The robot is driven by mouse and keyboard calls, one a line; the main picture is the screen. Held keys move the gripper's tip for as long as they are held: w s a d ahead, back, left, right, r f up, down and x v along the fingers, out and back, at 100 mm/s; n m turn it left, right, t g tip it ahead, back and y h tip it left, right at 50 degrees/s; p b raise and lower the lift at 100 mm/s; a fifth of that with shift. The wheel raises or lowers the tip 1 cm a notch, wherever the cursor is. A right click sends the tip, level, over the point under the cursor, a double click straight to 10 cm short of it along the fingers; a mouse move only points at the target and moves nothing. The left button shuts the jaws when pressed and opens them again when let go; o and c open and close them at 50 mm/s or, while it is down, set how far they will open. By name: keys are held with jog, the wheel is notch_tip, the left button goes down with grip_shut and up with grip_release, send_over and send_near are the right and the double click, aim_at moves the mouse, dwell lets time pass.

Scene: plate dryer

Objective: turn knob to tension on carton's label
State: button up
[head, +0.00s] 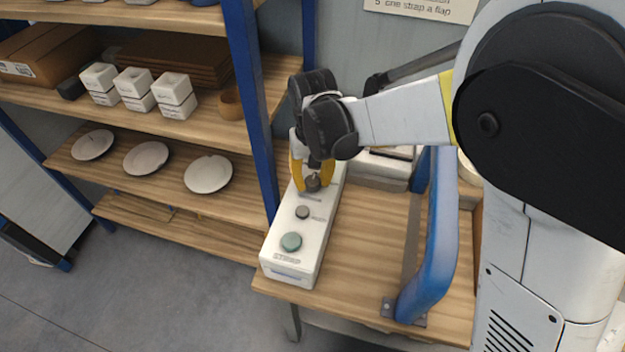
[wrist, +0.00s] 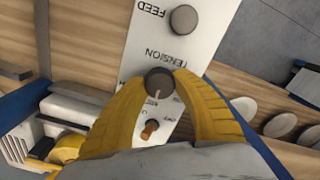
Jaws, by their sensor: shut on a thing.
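The tension knob (wrist: 160,84) is a dark round dial with a pale pointer line, on a white control box (head: 293,250). The word TENSION is printed beside it, upside down in the wrist view. My gripper (head: 313,182) has its yellow fingers closed on the two sides of this knob. In the wrist view the fingertips (wrist: 161,82) touch it left and right. The pointer line runs toward the bottom of the wrist view. The scale marks around the knob are mostly hidden by the fingers.
An orange-brown switch (wrist: 149,130) is close to the gripped knob. A blue arched bar (head: 433,250) stands right of the box. Shelves with plates (head: 208,174) are at left.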

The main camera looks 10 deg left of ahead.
aim_at(313, 180)
dwell(0.3)
jog(key=o, duration=1.2)
jog(key=shift+o, duration=0.2)
notch_tip(313, 180, up, 12)
